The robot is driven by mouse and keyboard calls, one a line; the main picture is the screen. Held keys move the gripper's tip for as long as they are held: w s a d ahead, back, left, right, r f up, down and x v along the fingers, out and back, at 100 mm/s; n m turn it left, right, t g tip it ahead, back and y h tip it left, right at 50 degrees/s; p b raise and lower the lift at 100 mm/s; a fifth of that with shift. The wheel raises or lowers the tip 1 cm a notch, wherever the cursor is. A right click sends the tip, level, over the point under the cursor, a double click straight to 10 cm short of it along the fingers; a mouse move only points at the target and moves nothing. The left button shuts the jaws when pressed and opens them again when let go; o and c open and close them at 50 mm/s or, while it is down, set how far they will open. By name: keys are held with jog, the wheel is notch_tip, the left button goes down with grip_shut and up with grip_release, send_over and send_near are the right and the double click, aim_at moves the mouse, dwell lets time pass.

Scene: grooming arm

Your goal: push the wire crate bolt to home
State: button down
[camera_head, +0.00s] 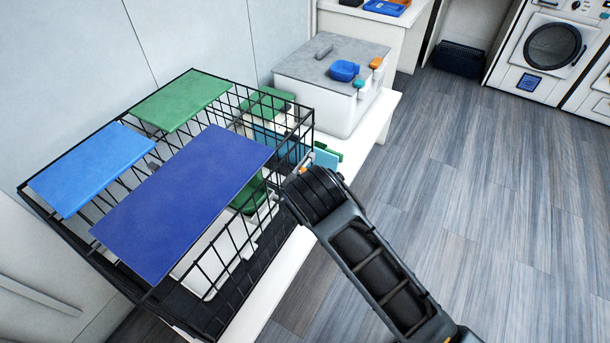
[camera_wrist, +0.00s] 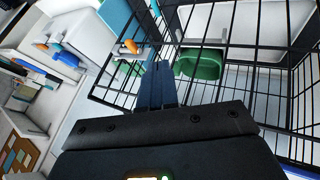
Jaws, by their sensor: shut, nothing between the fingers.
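The black wire crate (camera_head: 228,250) stands on a white bench, with flat panels lying across its open top; its wire wall also shows in the wrist view (camera_wrist: 225,45). A small orange part (camera_wrist: 131,46) on a white piece shows at the wires in the wrist view; I cannot tell whether it is the bolt. My gripper (camera_wrist: 157,68) is shut and empty, its fingertips close to the wire wall, below and right of the orange part. Contact cannot be told. In the head view my arm hides the fingers, and no bolt can be made out.
A dark blue panel (camera_head: 180,200), a light blue panel (camera_head: 92,170) and a green panel (camera_head: 182,101) overhang the crate top. A green container (camera_wrist: 200,65) shows behind the wires. A white box (camera_head: 330,85) stands beyond the crate. The floor at right is clear.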

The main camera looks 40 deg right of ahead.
jog(key=w+d+f, duration=0.7)
jog(key=shift+f, duration=0.25)
dwell(0.3)
jog(key=shift+w+d, duration=0.1)
jog(key=shift+w+d+r, duration=0.1)
jog(key=shift+w+d, duration=0.25)
jog(key=shift+d, duration=0.55)
jog(key=shift+w+d, duration=0.3)
jog(key=shift+d, duration=0.55)
